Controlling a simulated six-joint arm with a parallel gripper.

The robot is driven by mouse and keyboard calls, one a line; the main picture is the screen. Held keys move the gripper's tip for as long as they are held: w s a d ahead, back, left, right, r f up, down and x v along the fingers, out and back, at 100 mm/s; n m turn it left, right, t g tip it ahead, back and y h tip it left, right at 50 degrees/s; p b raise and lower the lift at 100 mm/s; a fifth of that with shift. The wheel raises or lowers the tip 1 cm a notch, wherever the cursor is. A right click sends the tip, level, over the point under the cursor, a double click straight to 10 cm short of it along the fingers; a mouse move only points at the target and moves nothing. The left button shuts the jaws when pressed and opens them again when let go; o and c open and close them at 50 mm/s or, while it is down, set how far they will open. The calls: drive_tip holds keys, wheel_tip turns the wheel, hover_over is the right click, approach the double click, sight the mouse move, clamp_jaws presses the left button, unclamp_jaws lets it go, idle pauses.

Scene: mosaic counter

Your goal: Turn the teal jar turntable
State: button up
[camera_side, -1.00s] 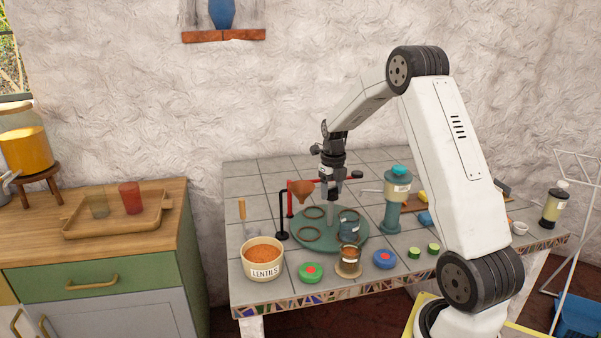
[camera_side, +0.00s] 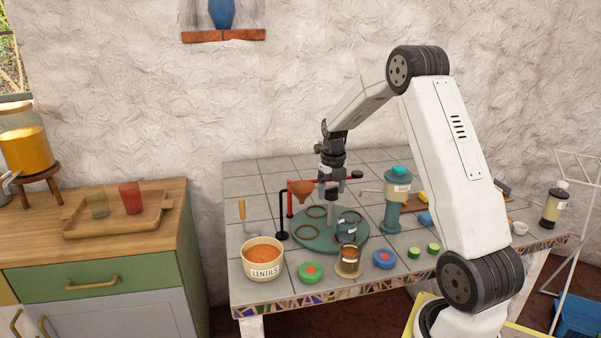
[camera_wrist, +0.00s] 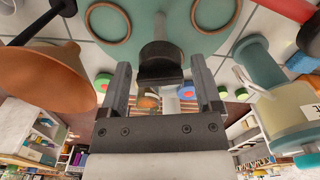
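The teal jar turntable (camera_side: 330,243) is a round disc on the tiled counter with several brown ring seats. A dark glass jar (camera_side: 346,231) with a label stands on its front right part. My gripper (camera_side: 334,198) points down over the middle of the disc. In the wrist view the turntable (camera_wrist: 215,42) fills the top, and a dark knob (camera_wrist: 160,66) on a grey post stands between the fingers of my gripper (camera_wrist: 162,75). Narrow gaps show on both sides of the knob, so the fingers look open around it. The fingertips are hard to see in the side view.
A copper funnel (camera_side: 303,190) on a stand is close at the left, and a teal dispenser (camera_side: 393,205) at the right. A lentils bowl (camera_side: 264,270), an amber jar (camera_side: 348,268), a green lid (camera_side: 311,280) and a blue lid (camera_side: 384,266) stand in front.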

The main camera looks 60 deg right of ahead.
drive_tip(key=shift+o, duration=0.2)
drive_tip(key=shift+r, duration=3.9)
